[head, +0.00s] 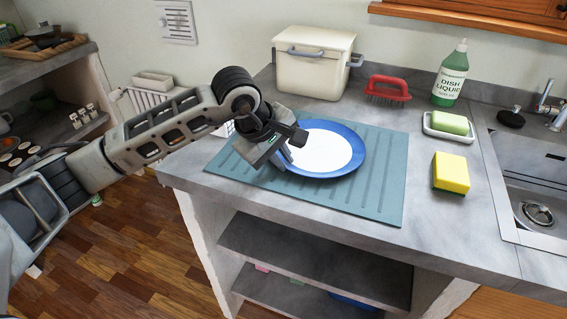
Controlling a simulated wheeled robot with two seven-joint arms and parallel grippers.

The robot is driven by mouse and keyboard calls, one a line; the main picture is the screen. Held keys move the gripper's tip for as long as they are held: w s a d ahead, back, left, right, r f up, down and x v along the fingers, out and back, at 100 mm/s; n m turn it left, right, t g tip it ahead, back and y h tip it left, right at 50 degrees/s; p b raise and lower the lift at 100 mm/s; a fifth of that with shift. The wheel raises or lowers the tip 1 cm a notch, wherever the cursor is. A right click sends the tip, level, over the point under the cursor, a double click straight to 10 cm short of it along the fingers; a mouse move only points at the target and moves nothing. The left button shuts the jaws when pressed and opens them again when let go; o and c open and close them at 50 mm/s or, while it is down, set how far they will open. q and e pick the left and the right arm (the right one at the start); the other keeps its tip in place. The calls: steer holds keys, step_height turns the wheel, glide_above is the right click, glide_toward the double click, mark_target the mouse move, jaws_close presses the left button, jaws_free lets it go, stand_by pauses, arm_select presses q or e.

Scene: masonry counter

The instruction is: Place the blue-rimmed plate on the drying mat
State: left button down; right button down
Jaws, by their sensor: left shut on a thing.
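The blue-rimmed plate (325,150) has a white middle and a wide blue rim. It is over the teal drying mat (372,197) on the grey counter, and looks flat and within the mat's edges. I cannot tell whether it rests on the mat or hangs just above it. My left gripper (285,158) is at the plate's left edge, shut on the rim. Its fingers hide that part of the rim. My right gripper is not in view.
Behind the mat stand a cream bin (312,75) and a red brush (388,89). To the right are a green dish liquid bottle (450,76), a soap dish with green soap (449,124), a yellow sponge (451,172) and a sink (535,185). Open shelves lie below the counter.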

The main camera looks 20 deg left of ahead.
arm_select(q)
steer(key=shift+w, duration=0.1)
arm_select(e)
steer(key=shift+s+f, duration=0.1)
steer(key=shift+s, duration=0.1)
arm_select(q)
steer(key=c, duration=1.4)
jaws_free()
steer(key=shift+c, duration=0.2)
steer(key=shift+f, duration=0.1)
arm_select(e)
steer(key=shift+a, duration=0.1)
arm_select(q)
steer(key=shift+f, duration=0.1)
steer(key=shift+a, duration=0.1)
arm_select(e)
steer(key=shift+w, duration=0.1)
arm_select(q)
steer(key=shift+s+r, duration=0.25)
steer(key=shift+r, duration=0.15)
steer(key=b+v, duration=0.1)
steer(key=v, duration=1.4)
steer(key=shift+r, duration=0.45)
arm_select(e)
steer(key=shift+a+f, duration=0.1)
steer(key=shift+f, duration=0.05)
arm_select(q)
steer(key=shift+f, duration=0.1)
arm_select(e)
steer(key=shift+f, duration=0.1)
